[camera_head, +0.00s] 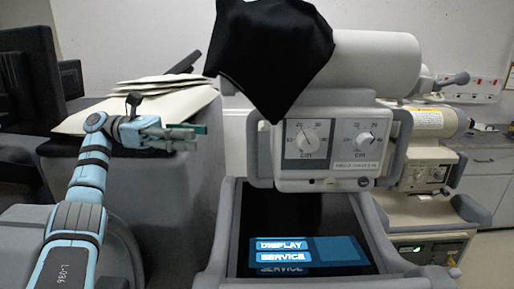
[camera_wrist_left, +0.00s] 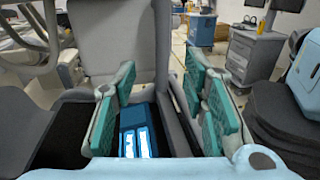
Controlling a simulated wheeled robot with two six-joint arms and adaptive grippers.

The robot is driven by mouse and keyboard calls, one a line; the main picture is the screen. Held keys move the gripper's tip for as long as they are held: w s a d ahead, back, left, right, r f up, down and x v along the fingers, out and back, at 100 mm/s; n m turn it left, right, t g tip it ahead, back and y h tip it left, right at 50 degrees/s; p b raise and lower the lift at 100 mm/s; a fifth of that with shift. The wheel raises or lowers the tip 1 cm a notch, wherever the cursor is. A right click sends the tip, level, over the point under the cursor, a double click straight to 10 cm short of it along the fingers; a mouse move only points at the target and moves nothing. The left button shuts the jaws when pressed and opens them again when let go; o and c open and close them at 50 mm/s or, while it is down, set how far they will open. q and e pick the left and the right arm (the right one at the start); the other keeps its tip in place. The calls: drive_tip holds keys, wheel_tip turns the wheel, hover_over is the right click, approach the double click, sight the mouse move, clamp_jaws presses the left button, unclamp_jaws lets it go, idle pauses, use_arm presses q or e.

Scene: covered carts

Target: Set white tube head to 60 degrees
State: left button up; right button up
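The white tube head (camera_head: 375,58) is a thick white cylinder lying roughly level at the upper right of the head view. A black cloth (camera_head: 270,50) covers its left end and hangs down in front. Below it is a pale control box (camera_head: 326,150) with two round dials, marked in cm. I cannot read an angle. My left gripper (camera_head: 195,135) is left of the control box, apart from it and the tube head. In the left wrist view its green pads (camera_wrist_left: 160,118) stand wide apart with nothing between them. My right gripper is out of view.
A tilted blue-lit screen (camera_head: 318,252) in a grey frame stands below the control box; it also shows in the wrist view (camera_wrist_left: 138,130). A covered cart with pale folders (camera_head: 150,100) is behind my left arm. Another machine (camera_head: 430,165) stands at right.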

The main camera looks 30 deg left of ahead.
sight(253, 138)
use_arm(q)
drive_tip(key=x, duration=1.3)
drive_tip(key=shift+d, duration=0.3)
drive_tip(key=shift+s+r, duration=0.15)
clamp_jaws()
